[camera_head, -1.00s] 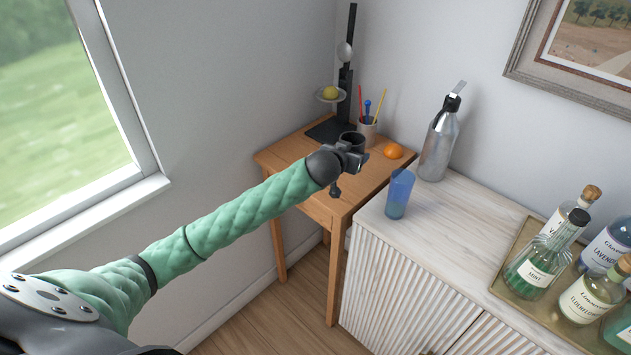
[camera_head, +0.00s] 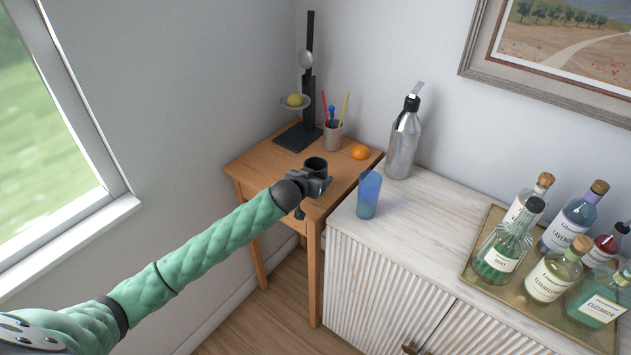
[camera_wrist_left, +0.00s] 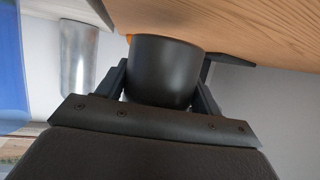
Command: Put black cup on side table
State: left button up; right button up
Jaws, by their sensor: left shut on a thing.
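The black cup (camera_head: 316,166) is upright in my left gripper (camera_head: 318,180), over the front part of the wooden side table (camera_head: 254,162). In the left wrist view the cup (camera_wrist_left: 163,70) sits between the two fingers of my left gripper (camera_wrist_left: 160,85), which are shut on it. The table top (camera_wrist_left: 250,30) shows close beyond the cup in that view. I cannot tell whether the cup touches the table. My right gripper is not in view.
On the table stand a black scale-like stand (camera_head: 308,90) with a lemon (camera_head: 295,99), a pencil cup (camera_head: 333,136) and an orange (camera_head: 360,152). A blue glass (camera_head: 368,195) and a steel bottle (camera_head: 403,140) stand on the white cabinet (camera_head: 430,215), beside a tray of bottles (camera_head: 468,262).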

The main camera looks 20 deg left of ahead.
pick_arm(q)
jog(key=shift+f+p, duration=0.3)
jog(key=shift+f, duration=0.95)
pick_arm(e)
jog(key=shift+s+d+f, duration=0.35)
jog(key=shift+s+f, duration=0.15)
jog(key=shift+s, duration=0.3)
pick_arm(q)
jog(key=shift+f, duration=0.15)
jog(key=o, duration=1.2)
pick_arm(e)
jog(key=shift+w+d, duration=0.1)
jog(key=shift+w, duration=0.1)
